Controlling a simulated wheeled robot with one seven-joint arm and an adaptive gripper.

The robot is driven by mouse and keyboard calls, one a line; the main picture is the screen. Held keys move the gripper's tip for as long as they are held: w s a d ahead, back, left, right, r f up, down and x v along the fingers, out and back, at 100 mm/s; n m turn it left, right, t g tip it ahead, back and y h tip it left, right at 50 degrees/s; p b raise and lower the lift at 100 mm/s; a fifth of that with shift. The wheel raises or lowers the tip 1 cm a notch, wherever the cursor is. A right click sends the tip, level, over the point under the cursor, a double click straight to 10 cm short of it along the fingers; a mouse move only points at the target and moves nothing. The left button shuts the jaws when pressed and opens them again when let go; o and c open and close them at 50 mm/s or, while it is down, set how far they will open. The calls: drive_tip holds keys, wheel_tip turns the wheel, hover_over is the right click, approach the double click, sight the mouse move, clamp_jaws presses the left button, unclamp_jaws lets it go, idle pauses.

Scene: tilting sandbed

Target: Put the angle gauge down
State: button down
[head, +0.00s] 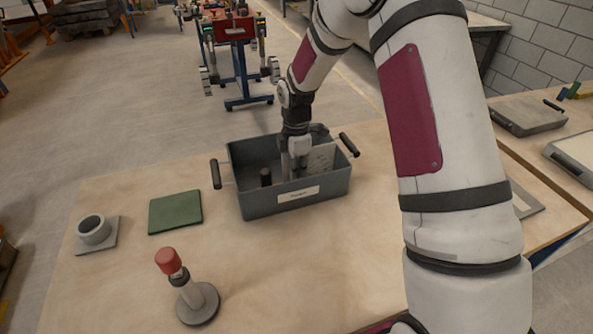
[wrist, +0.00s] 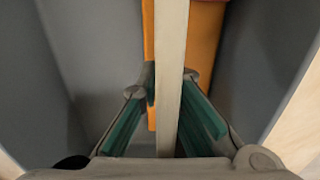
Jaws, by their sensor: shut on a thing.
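My gripper (head: 298,168) reaches down into a grey bin (head: 262,203) on the wooden table. In the wrist view its green-padded fingers (wrist: 167,115) are shut on a thin, pale plate seen edge-on, which I take to be the angle gauge (wrist: 172,60). In the head view a pale plate with faint marks, likely the same gauge (head: 322,158), stands upright inside the bin beside the gripper. Its lower end is hidden by the bin's front wall, so I cannot tell whether it touches the floor.
The bin has black side handles and a dark upright peg (head: 265,177) inside. An orange thing (wrist: 205,35) lies behind the plate. Left of the bin are a green mat (head: 175,211) and a grey ring on a plate (head: 94,230). A red-knobbed stand (head: 190,295) is in front.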

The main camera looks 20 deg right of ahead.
drive_tip(key=shift+f, duration=0.1)
drive_tip(key=c, duration=1.8)
unclamp_jaws()
